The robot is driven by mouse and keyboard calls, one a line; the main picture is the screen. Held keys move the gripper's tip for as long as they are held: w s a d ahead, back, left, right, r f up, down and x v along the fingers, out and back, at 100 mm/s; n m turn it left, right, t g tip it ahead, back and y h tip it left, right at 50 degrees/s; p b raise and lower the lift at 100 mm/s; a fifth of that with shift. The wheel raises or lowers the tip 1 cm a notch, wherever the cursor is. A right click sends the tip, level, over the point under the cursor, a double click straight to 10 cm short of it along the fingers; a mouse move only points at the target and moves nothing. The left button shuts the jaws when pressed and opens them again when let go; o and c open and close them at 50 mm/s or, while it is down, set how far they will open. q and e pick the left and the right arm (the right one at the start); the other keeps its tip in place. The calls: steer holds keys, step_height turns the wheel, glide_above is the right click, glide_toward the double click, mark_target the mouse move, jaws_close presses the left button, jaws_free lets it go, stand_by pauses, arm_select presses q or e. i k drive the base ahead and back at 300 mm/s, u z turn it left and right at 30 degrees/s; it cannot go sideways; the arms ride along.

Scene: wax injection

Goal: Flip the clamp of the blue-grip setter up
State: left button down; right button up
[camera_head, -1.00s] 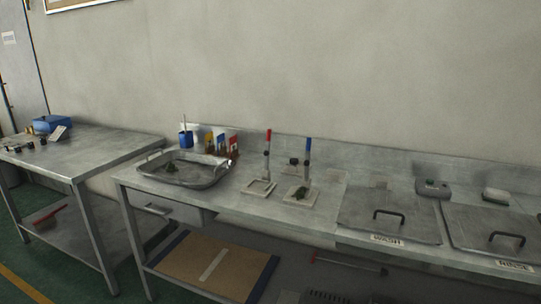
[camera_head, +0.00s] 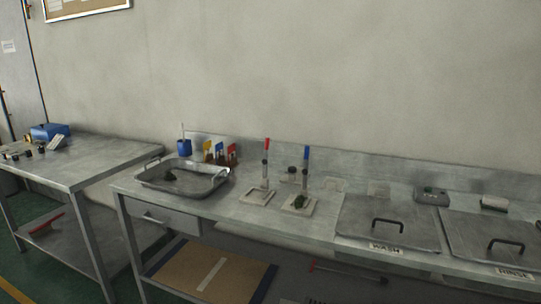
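The blue-grip setter (camera_head: 305,175) stands on the metal bench, its blue handle pointing straight up above a pale square base (camera_head: 299,206). A small dark item (camera_head: 298,202) sits on that base; its details are too small to tell. A red-grip setter (camera_head: 266,170) stands just left of it, its handle also upright, over a pale square base with an open middle (camera_head: 257,195). Neither of my grippers is in view.
At right are lidded basins marked WASH (camera_head: 385,224) and RINSE (camera_head: 500,240). A separate table (camera_head: 85,163) stands at far left.

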mark_target(305, 171)
steer(key=z, duration=2.1)
steer(key=i, duration=1.55)
steer(key=u, duration=3.5)
